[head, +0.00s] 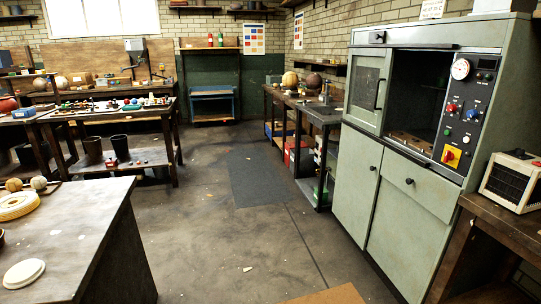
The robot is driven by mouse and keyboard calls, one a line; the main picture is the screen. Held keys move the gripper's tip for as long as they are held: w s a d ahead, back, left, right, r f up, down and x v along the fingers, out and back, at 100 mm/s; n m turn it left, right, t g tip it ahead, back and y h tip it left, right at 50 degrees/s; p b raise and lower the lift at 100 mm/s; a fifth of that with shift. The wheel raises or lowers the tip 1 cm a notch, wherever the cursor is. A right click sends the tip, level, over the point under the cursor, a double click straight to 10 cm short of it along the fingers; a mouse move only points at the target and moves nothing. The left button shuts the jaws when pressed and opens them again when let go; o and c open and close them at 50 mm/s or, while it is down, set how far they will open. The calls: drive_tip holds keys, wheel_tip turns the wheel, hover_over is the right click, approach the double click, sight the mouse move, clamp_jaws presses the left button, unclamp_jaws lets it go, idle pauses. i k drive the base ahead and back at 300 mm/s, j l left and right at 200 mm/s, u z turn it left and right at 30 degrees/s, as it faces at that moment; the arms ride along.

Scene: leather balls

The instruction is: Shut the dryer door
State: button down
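The dryer (398,203) is a tall pale green cabinet on the right. Its dark upper chamber (418,92) stands open, with a rack or ledge visible at the bottom. The dryer door (367,84) is a pale green panel with a window and a dark upright handle (380,94). It is at the left of the opening and leaves the chamber uncovered; I cannot tell whether it slides or swings. A control panel (466,107) with a dial gauge and knobs is right of the opening. My gripper is not in view.
A dark bench (97,220) with pale discs and balls is at the near left. A bench (320,112) with balls stands beyond the dryer's left side. A heater-like box (513,182) sits on a table at right. The floor (230,252) before the dryer is mostly clear.

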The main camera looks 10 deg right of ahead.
sight(388, 53)
drive_tip(key=i, duration=2.5)
drive_tip(key=i+j+z, duration=0.1)
drive_tip(key=i, duration=1.15)
drive_tip(key=i+z, duration=0.35)
drive_tip(key=k+j, duration=0.05)
